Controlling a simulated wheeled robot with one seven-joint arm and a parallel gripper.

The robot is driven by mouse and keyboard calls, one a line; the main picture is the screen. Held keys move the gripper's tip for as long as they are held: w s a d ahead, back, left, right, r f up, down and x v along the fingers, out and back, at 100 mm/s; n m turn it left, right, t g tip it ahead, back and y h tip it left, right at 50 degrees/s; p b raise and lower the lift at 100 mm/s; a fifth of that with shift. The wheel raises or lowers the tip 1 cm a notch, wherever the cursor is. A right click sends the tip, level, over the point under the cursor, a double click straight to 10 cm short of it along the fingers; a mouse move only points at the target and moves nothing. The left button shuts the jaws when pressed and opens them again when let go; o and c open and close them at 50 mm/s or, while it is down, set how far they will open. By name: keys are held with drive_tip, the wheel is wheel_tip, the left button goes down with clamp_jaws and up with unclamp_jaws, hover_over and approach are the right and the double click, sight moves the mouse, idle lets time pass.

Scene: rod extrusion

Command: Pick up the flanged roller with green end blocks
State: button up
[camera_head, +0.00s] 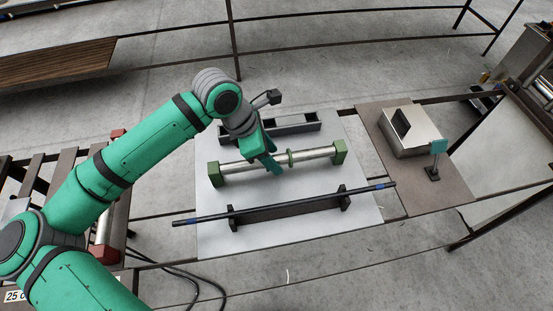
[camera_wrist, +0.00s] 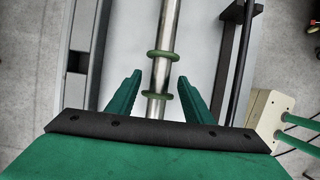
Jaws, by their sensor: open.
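The flanged roller (camera_head: 313,154) is a silver bar with a green block at each end and green flange rings near its middle. It lies across the white board (camera_head: 218,232) in the head view. My gripper (camera_head: 270,163) is over the roller's middle. In the wrist view the silver roller (camera_wrist: 165,35) runs between the two open green fingers of my gripper (camera_wrist: 152,95), with a gap on each side. Two green rings show, one beyond the fingertips and one between the fingers. The end blocks are out of the wrist view. Exact height above the roller is unclear.
A black rod with blue bands (camera_head: 275,210) rests on dark supports in front of the roller. A grey channel (camera_head: 297,131) lies behind it. A silver box (camera_head: 411,134) and a small teal-topped stand (camera_head: 437,150) are on the brown panel at right.

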sight(276, 157)
drive_tip(key=x, duration=0.3)
drive_tip(key=shift+d, duration=0.45)
drive_tip(key=shift+a, duration=0.1)
clamp_jaws()
drive_tip(key=shift+w, duration=0.1)
